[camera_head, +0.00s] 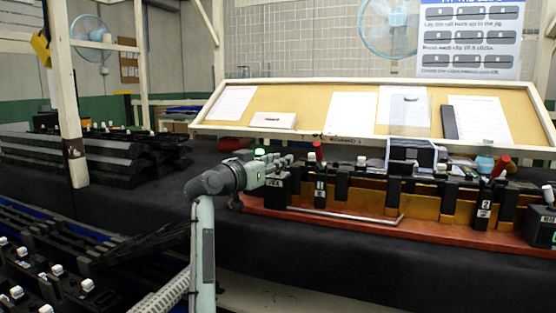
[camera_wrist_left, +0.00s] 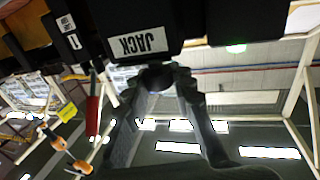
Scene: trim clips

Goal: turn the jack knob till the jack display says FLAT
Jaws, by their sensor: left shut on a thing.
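The black jack box (camera_head: 276,190) stands at the left end of the long fixture. Its white JACK label (camera_wrist_left: 139,42) shows upside down in the left wrist view. The dark round jack knob (camera_wrist_left: 154,76) sticks out from the box there. My left gripper (camera_wrist_left: 161,82) is shut on the knob, one finger on each side. In the head view my left gripper (camera_head: 282,163) is small beside the top of the jack box, and my arm covers part of that end. I cannot read any words on a jack display. My right gripper is not in view.
The fixture's reddish base (camera_head: 380,227) carries black clamps, a metal rod (camera_head: 345,215) and a red-handled lever (camera_wrist_left: 93,112). A tilted board with papers (camera_head: 350,109) stands behind. Racks of dark parts (camera_head: 60,280) fill the lower left. The dark cloth in front is clear.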

